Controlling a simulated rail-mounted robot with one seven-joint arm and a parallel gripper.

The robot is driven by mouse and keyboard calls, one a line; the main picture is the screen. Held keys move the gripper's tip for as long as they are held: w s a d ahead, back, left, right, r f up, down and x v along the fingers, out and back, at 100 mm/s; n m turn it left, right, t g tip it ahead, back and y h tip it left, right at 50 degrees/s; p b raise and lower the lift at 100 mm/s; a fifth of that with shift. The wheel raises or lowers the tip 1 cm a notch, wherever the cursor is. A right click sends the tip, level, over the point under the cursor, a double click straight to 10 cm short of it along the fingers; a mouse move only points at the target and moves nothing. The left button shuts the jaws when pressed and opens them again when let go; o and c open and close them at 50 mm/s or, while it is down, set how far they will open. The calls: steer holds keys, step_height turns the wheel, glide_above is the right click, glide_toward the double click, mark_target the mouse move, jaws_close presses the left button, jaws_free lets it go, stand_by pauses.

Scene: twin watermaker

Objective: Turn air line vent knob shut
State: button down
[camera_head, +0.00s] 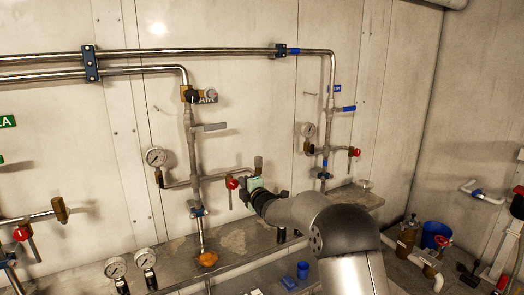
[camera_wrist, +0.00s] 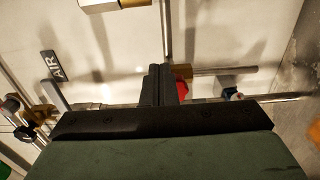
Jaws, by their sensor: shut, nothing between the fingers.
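The pipe with the AIR tag (camera_head: 208,96) runs down the wall at the left of centre. A red knob (camera_head: 232,183) sits on its lower side branch, and looks like the vent knob. In the wrist view the red knob (camera_wrist: 183,90) shows just right of my fingers, partly hidden by them, beside a brass fitting (camera_wrist: 181,72). My gripper (camera_wrist: 160,72) is shut and empty, with its fingers close to the knob. I cannot tell whether they touch. In the head view its green body is right of the knob and its fingertips are hidden.
A pressure gauge (camera_head: 155,157) stands left of the pipe. A grey lever (camera_head: 210,127) and a black knob (camera_head: 190,94) sit higher. A second line with a red knob (camera_head: 354,152) is to the right.

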steer(key=shift+s+a+f+b, duration=0.15)
steer(key=shift+f+b, duration=0.85)
steer(key=shift+b, duration=2.55)
steer(key=d+b+v, duration=0.1)
steer(key=b+v, duration=0.3)
steer(key=v, duration=0.2)
steer(key=shift+w, duration=0.3)
